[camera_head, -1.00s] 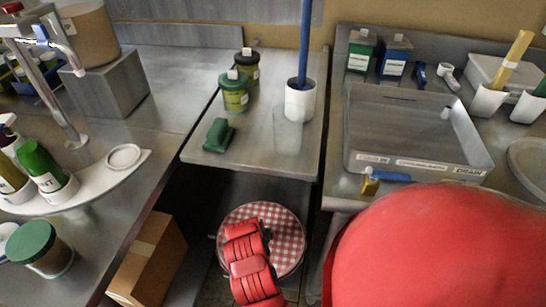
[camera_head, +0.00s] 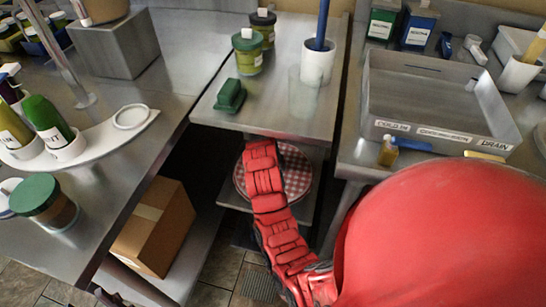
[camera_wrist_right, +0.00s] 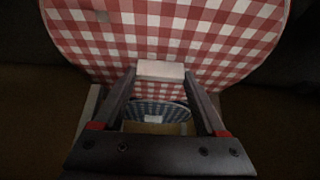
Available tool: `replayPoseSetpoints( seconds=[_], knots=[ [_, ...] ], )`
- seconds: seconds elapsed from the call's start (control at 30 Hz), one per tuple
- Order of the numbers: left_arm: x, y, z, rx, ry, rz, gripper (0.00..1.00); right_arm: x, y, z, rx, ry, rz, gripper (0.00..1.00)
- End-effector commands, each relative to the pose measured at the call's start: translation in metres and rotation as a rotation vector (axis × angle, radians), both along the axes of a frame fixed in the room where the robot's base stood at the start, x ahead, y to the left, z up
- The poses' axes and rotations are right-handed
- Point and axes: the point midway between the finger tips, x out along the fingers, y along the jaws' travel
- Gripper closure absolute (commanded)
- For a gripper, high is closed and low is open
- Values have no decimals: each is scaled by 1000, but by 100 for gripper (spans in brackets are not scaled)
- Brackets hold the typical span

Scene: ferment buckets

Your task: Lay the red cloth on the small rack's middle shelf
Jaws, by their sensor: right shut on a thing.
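The red cloth (camera_head: 298,178) is a round red-and-white checked piece. In the head view it is at the front of the small rack (camera_head: 225,128), below its top and level with a lower shelf (camera_head: 232,197); my right arm covers part of it. In the right wrist view the red cloth (camera_wrist_right: 215,35) spreads beyond my right gripper (camera_wrist_right: 160,72), which is shut on its pale tab (camera_wrist_right: 160,70). I cannot tell whether the cloth rests on the shelf. My left gripper is not in view.
The rack's top carries a green block (camera_head: 230,95), green jars (camera_head: 247,52) and a white cup (camera_head: 318,62). A cardboard box (camera_head: 153,225) sits low at left. A blue-checked round thing (camera_wrist_right: 150,112) shows beyond my fingers. A sink (camera_head: 430,95) is at right.

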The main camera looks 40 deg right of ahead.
Motion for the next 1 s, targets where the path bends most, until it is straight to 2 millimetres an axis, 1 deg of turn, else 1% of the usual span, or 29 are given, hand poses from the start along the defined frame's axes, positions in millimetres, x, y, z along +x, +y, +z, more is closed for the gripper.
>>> replayPoseSetpoints(
  seconds=[0.03,0.1,0.43,0.47,0.5,0.57,0.6,0.83,0.93,1.0],
  knots=[
    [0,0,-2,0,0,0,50,-1,0,-11,2,4,-1,83],
    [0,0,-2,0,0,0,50,0,0,-17,0,-1,-1,83],
    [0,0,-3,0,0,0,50,0,0,-21,-2,-3,0,83],
    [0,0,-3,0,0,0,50,0,0,-20,-2,-3,0,22],
    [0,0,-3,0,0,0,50,0,0,-20,-2,-3,0,15],
    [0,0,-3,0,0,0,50,0,0,-20,-1,-2,0,4],
    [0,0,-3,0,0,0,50,0,0,-20,-1,-2,0,0],
    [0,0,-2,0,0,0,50,0,0,-19,-1,-2,0,0],
    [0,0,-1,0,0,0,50,-1,2,-14,-2,-3,0,0],
    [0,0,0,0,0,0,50,-4,5,-7,-1,-1,0,0]
  ],
)
